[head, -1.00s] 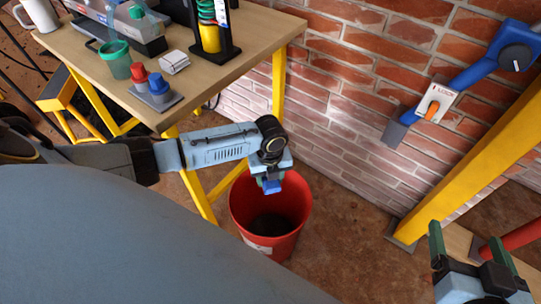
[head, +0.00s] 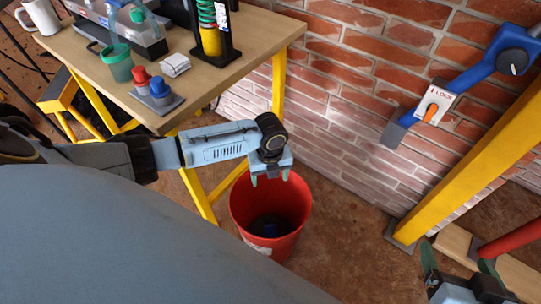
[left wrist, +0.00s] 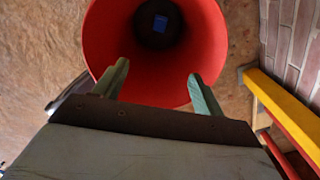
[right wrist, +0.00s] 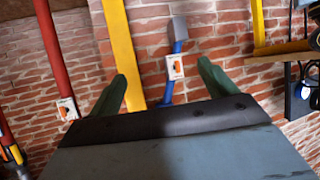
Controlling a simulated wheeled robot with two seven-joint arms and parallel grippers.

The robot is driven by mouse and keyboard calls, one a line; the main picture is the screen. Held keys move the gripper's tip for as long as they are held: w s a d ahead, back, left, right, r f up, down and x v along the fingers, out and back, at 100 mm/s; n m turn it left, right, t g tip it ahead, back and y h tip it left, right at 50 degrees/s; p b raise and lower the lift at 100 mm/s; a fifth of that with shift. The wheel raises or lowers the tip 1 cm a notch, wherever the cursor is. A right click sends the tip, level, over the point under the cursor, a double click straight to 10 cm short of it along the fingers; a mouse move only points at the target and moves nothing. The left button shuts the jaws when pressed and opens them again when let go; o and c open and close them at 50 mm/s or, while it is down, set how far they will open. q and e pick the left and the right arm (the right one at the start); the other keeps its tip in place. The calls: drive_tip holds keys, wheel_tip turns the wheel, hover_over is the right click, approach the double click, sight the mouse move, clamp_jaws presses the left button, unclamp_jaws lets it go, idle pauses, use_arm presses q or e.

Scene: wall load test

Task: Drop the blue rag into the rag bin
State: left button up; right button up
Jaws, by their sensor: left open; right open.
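The red rag bin (head: 285,240) stands on the floor beside the wooden table, and its round mouth fills the top of the left wrist view (left wrist: 97,40). The blue rag (head: 270,229) lies at the bottom inside the bin; it shows as a small blue patch in the left wrist view (left wrist: 160,23). My left gripper (head: 270,180) is open and empty above the bin's mouth, its two green fingers apart (left wrist: 157,85). My right gripper (head: 457,265) is open and empty at the lower right, facing the brick wall in the right wrist view (right wrist: 163,90).
The wooden table (head: 240,45) at upper left carries a mug (head: 42,16), a green cup (head: 117,64) and other items. A yellow post (head: 475,150) and a blue lever with a lock plate (head: 435,103) stand at the brick wall.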

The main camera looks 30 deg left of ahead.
drive_tip(key=s+d+f+g+h+p, duration=0.25)
drive_tip(key=s+d+f+g, duration=0.25)
drive_tip(key=s+f+g, duration=0.45)
use_arm(q)
wheel_tip(320, 180, up, 12)
drive_tip(key=p, duration=0.3)
use_arm(e)
drive_tip(key=shift+m+t+h, duration=0.25)
drive_tip(key=shift+m+t, duration=0.05)
drive_tip(key=shift+t, duration=0.05)
drive_tip(key=shift+s+d+f, duration=0.1)
drive_tip(key=shift+d+f, duration=0.15)
drive_tip(key=shift+f, duration=0.4)
drive_tip(key=shift+s+d+f, duration=0.1)
drive_tip(key=shift+d+f, duration=0.15)
drive_tip(key=shift+f, duration=0.4)
drive_tip(key=shift+s+d+f, duration=0.1)
drive_tip(key=shift+d+f, duration=0.15)
drive_tip(key=shift+f, duration=0.4)
use_arm(q)
drive_tip(key=shift+f, duration=0.15)
